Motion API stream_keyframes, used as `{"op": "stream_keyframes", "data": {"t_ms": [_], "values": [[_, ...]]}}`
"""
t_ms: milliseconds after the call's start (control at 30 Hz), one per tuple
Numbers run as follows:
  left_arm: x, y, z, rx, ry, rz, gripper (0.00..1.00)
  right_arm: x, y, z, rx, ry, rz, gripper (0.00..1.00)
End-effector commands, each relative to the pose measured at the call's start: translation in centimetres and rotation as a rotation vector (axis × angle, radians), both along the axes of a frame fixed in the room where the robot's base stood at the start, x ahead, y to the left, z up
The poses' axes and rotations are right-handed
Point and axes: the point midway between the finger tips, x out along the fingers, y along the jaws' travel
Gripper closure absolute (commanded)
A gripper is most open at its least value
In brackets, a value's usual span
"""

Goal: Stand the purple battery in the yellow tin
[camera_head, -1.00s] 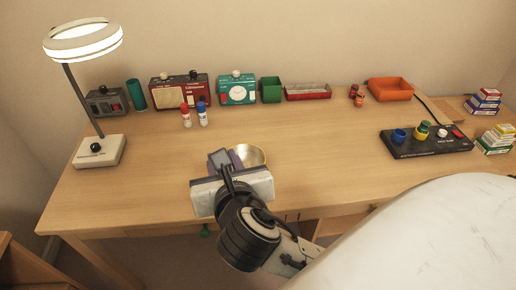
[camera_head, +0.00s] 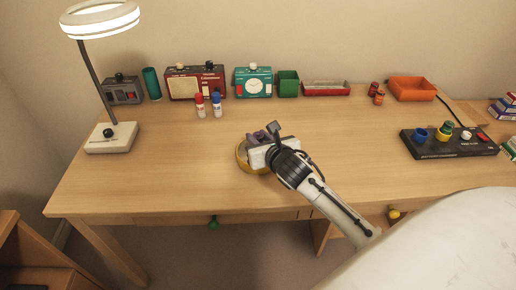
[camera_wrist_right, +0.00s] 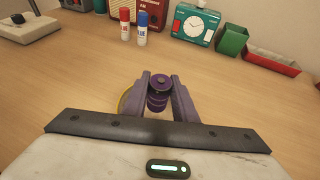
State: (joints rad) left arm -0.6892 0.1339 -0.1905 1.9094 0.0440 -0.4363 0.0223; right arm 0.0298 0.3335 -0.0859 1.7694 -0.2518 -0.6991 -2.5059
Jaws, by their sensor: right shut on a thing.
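My right gripper (camera_head: 262,138) is shut on the purple battery (camera_wrist_right: 157,101), which shows between the two fingers in the right wrist view. The battery's dark end cap points up toward the camera, and its lower end is hidden. The yellow tin (camera_head: 241,158) is a round open tin on the desk. The right gripper hangs over it and covers most of it in the head view. In the right wrist view a sliver of the tin (camera_wrist_right: 124,102) shows left of the fingers. I cannot tell whether the battery's lower end is inside the tin. My left gripper is not in view.
A red glue stick (camera_head: 200,105) and a blue one (camera_head: 217,106) stand behind the tin. A radio (camera_head: 195,83), teal clock (camera_head: 254,83), green box (camera_head: 288,84) and red tray (camera_head: 326,89) line the back. A lamp (camera_head: 110,138) stands left, a black panel (camera_head: 450,143) right.

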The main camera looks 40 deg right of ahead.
Motion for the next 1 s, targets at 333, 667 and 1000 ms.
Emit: {"op": "stream_keyframes", "data": {"t_ms": [333,667,1000], "values": [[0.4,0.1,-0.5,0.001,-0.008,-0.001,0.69,-0.1,0.0,-3.4,-0.001,0.001,0.000,1.00],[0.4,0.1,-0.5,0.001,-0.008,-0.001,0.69,-0.1,0.1,-3.6,0.001,0.003,0.000,0.67],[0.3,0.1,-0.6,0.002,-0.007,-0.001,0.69,-0.1,0.1,-3.6,0.001,0.003,0.000,0.56]]}}
